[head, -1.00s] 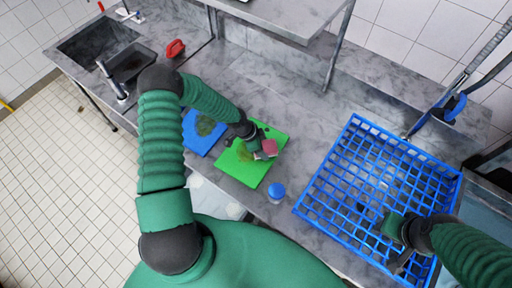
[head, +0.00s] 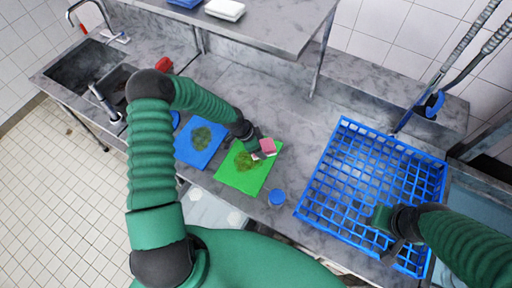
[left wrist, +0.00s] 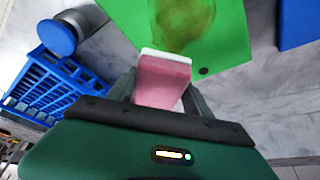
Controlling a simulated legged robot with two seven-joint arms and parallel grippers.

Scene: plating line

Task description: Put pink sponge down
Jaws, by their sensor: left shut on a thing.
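The pink sponge (head: 268,146) has a white layer on one side. My left gripper (head: 262,153) is shut on it at the upper right corner of the green cutting board (head: 237,180). In the left wrist view the sponge (left wrist: 163,80) sits between the two fingers of my left gripper (left wrist: 162,92), with its white edge towards the green board (left wrist: 228,40). I cannot tell whether the sponge touches the surface below. My right gripper (head: 390,236) is over the blue rack at the right; its fingers are too unclear to tell open from shut.
A blue cutting board (head: 196,152) with a green-brown stain lies left of the green board, which is stained too. A blue-lidded container (head: 277,197) stands near the counter's front edge. The blue rack (head: 341,128) fills the right. Bare counter (head: 298,128) lies behind the green board.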

